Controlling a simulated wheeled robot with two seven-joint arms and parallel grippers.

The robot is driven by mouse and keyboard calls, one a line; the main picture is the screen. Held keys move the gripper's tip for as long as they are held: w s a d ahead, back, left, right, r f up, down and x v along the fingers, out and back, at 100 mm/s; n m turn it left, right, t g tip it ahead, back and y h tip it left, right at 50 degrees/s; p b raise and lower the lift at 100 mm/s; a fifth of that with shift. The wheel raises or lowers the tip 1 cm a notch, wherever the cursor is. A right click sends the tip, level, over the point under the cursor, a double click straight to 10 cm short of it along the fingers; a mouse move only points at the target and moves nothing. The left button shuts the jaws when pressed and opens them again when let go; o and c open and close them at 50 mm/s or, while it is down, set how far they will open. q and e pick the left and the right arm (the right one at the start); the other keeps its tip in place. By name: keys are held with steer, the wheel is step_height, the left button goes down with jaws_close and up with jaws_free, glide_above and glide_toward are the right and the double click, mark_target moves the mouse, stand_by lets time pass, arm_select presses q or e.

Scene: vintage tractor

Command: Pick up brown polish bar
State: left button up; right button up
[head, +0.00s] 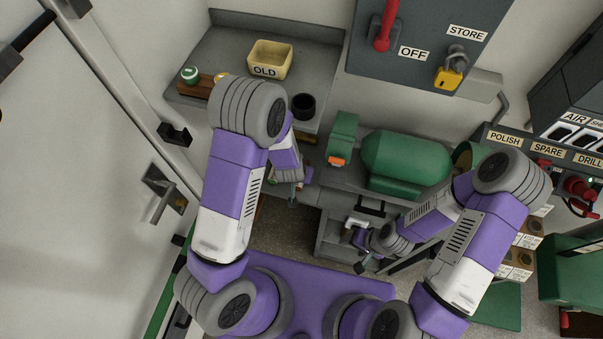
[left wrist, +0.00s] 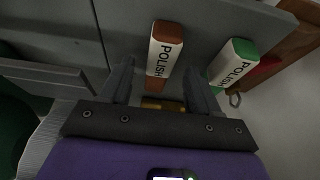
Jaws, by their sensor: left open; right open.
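The brown polish bar (left wrist: 164,54), with a white wrapper reading POLISH, lies on a grey surface in the left wrist view. My left gripper (left wrist: 158,70) is open, its two fingers on either side of the bar's near part; I cannot tell whether they touch it. A green polish bar (left wrist: 233,64) with the same wrapper lies just to the right, outside the fingers. In the head view my left arm hides most of this spot. My right gripper (head: 357,244) is open and empty, low in front of the grey cabinet.
A grey bench holds a cream bin marked OLD (head: 270,59) and a dark round cup (head: 303,106). A green machine (head: 405,158) stands right of my left arm. A wall panel (head: 424,38) with a red lever hangs above. A door (head: 100,190) is at left.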

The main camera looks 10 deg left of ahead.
arm_select(q)
steer(key=shift+x, duration=1.2)
steer(key=c, duration=1.1)
jaws_close()
steer(key=shift+r, duration=0.15)
